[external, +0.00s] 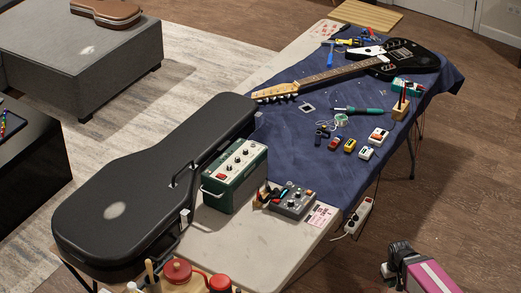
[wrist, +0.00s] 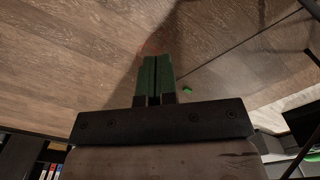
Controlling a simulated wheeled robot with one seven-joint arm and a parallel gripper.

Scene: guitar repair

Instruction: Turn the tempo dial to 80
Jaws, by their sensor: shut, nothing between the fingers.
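A grey box with several knobs and small lit buttons (external: 292,201) sits on the bare front part of the table. A green amplifier-like box (external: 235,177) with a row of knobs on its pale top panel stands just left of it. The tempo dial's label and setting are too small to read, and I cannot tell which knob it is. My gripper (wrist: 157,62) shows in the wrist view with its two green fingers shut together and empty. It points over wooden floor, away from the boxes.
A black guitar case (external: 150,185) lies along the table's left side. A blue cloth (external: 300,125) bears a black guitar (external: 405,55), pedals and tools. Red-lidded pots (external: 178,270) stand at the front. Floor right of the table is open.

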